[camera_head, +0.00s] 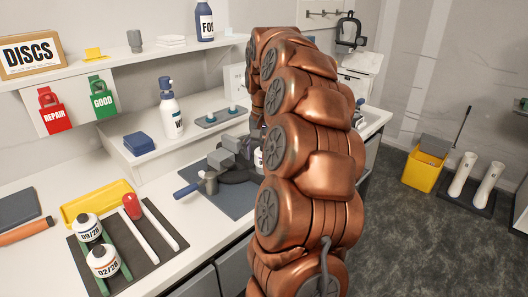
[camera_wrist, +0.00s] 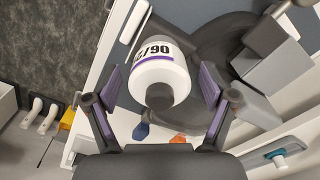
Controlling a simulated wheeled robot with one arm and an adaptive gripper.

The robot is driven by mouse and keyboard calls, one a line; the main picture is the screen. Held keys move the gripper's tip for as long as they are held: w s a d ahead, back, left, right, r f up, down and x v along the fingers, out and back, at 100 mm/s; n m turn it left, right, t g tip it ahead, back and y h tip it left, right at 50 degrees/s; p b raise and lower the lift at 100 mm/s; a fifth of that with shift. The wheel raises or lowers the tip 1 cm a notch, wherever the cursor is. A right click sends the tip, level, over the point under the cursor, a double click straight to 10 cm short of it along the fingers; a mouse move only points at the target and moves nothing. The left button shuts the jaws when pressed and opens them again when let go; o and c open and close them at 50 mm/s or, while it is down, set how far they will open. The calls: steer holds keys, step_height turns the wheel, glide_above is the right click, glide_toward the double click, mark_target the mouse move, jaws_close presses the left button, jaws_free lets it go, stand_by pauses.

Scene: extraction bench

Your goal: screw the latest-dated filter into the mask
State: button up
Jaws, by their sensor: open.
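A white filter with a purple band (camera_wrist: 160,65) and a dark end knob is in the wrist view. Its date is upside down and partly cut off, seemingly starting 06. My gripper (camera_wrist: 161,90) is open, with one finger on each side of this filter. The dark mask (camera_wrist: 215,40) lies beside the filter; I cannot tell whether they are joined. Two more white filters, marked 09/28 (camera_head: 88,229) and 02/28 (camera_head: 103,261), stand on a green rack at the front left.
Grey blocks (camera_wrist: 273,65) sit close to the mask on a blue-grey mat (camera_head: 232,199). A blue-handled tool (camera_head: 187,190) lies at its left.

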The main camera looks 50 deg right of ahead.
steer(key=n+p, duration=0.2)
steer(key=n, duration=0.3)
steer(key=shift+r+p, duration=0.2)
steer(key=shift+p, duration=0.15)
steer(key=shift+a+n+p, duration=0.1)
steer(key=shift+n+p, duration=0.45)
steer(key=shift+n, duration=0.65)
steer(key=shift+f+n, duration=0.2)
steer(key=shift+n, duration=0.4)
steer(key=shift+c, duration=0.3)
